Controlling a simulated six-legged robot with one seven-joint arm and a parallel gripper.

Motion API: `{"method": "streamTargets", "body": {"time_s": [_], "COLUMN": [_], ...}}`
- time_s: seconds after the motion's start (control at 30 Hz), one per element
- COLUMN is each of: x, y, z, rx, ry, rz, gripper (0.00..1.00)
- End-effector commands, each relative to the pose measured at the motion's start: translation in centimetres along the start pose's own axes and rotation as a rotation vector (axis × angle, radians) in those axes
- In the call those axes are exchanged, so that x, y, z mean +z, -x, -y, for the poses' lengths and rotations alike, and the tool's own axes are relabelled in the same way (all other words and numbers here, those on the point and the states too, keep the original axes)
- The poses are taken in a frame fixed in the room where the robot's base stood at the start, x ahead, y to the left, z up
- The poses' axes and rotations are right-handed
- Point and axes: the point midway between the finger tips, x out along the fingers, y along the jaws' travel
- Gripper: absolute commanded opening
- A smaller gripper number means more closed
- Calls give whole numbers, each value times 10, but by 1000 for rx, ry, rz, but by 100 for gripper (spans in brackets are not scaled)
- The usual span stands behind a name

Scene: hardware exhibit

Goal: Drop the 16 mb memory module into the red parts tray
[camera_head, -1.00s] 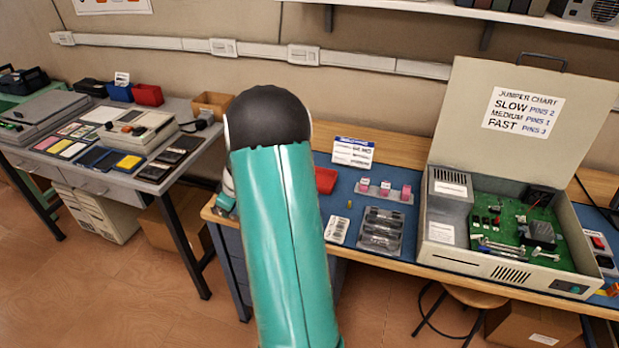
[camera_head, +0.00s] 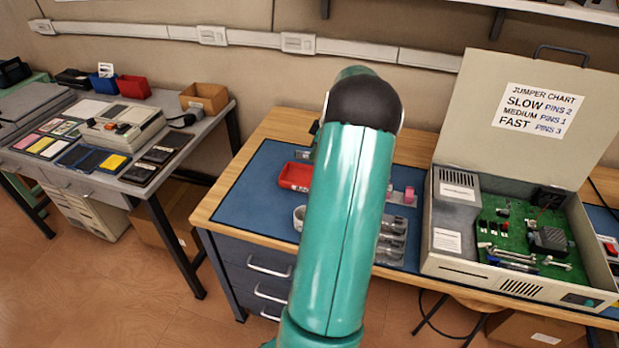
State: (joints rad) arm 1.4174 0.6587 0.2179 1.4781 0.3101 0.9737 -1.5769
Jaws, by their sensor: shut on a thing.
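The red parts tray (camera_head: 292,177) sits on the blue mat of the wooden bench, just left of my teal arm. Its right end is hidden behind the arm. What shows of its inside looks empty. My gripper is hidden behind my own arm, so I cannot see its fingers or anything between them. I cannot make out the 16 mb memory module anywhere. A small dark part shows at the arm's left edge above the tray, too little to identify.
An open computer case (camera_head: 455,251) with a green board (camera_head: 505,228) stands at the right. Clear grey compartments (camera_head: 391,242) and a pink block (camera_head: 409,194) show right of my arm. A small white object (camera_head: 299,217) lies before the tray. The mat's left part (camera_head: 250,195) is clear.

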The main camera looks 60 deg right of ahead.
Motion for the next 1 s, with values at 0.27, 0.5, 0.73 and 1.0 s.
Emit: {"method": "streamTargets", "body": {"time_s": [0.27, 0.5, 0.73, 1.0], "x": [12, 21, 23, 22], "y": [-23, -47, -53, -53], "z": [4, 4, 2, 0], "rx": [-1, 0, 2, 2], "ry": [-3, -1, -1, -1], "rz": [1, 0, 1, 1], "gripper": [0, 0, 0, 26]}}
